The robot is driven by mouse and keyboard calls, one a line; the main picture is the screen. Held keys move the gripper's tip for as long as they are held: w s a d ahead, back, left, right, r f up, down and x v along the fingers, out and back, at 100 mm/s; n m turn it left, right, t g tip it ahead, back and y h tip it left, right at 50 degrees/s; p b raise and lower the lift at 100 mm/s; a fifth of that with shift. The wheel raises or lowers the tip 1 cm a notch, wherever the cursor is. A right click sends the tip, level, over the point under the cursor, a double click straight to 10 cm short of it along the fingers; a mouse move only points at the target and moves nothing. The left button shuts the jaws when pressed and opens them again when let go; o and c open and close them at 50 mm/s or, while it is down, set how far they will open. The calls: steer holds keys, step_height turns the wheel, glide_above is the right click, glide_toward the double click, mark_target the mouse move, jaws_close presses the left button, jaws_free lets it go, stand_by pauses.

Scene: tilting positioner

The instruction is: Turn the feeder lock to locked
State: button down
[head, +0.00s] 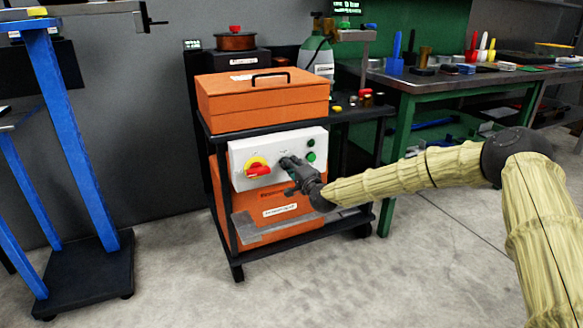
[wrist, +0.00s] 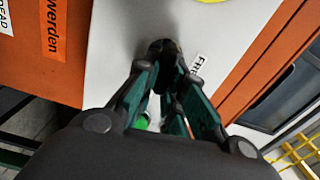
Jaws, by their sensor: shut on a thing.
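The white control panel (head: 238,151) is on the front of the orange welding unit on a black cart. The feeder lock (wrist: 163,46) is a dark knob on this panel, beside a partly hidden label (wrist: 197,64) in the wrist view. My gripper (head: 290,165) is at the middle of the panel, and its fingers also show in the wrist view (wrist: 172,78), closed around the knob. The fingers hide most of the knob, so I cannot read its setting. In the head view my gripper covers nearly all of it.
A red rotary switch on a yellow plate (head: 257,169) is just left of my gripper. A green button (head: 311,156) is close on its right. An orange toolbox (head: 262,104) sits above the panel. A blue stand (head: 70,150) is at left and a green workbench (head: 400,150) at right.

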steer(key=shift+d+f+m, duration=0.1)
steer(key=shift+f+m, duration=0.05)
steer(key=shift+m, duration=0.35)
steer(key=c, duration=1.5)
jaws_free()
steer(key=v, duration=1.2)
steer(key=shift+f, duration=0.15)
